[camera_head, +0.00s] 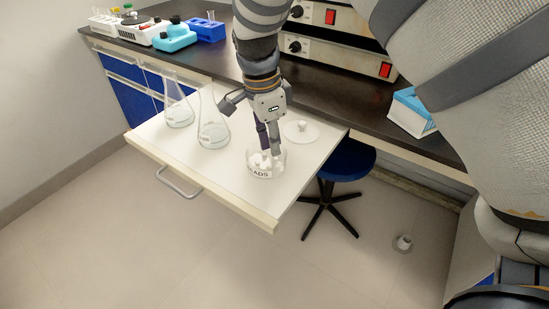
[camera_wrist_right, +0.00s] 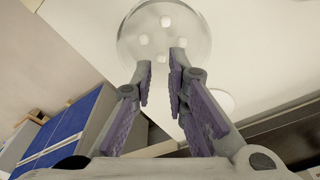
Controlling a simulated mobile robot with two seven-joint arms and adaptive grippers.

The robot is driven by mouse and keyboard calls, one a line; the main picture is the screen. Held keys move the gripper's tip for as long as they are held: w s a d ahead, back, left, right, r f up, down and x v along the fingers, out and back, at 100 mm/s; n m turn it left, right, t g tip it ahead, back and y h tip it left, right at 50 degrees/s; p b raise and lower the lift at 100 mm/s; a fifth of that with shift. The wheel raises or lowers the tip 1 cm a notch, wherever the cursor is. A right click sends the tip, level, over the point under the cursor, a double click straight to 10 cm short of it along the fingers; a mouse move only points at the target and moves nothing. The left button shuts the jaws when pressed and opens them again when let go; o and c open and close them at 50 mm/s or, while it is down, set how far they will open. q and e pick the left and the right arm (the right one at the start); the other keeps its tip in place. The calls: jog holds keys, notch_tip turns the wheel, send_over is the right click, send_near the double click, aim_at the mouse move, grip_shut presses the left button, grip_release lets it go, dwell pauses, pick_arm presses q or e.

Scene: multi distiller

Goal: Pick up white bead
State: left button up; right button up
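Several white beads (camera_wrist_right: 160,58) lie in a round clear glass dish (camera_wrist_right: 128,44) in the right wrist view. In the head view the dish (camera_head: 283,167), labelled "BEADS", stands on the pulled-out white board with the beads (camera_head: 262,160) inside. My right gripper (camera_head: 268,150) points down into the dish from above. In the wrist view the right gripper (camera_wrist_right: 162,64) is partly open, with a gap between its fingertips. One bead shows in line with that gap, and no finger visibly touches it. My left gripper is not in view.
Two glass flasks (camera_head: 213,132) stand left of the dish. A round white lid with a knob (camera_head: 301,132) lies to its right. Behind are a dark counter (camera_head: 215,62), boxed devices with red switches (camera_head: 340,58) and a blue tube rack (camera_head: 207,29). A blue stool (camera_head: 347,160) stands right.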

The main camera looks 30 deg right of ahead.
aim_at(276, 158)
jog(key=f, duration=0.3)
jog(key=shift+d+f, duration=0.2)
jog(key=shift+d, duration=0.1)
jog(key=c, duration=0.3)
jog(key=shift+r, duration=0.1)
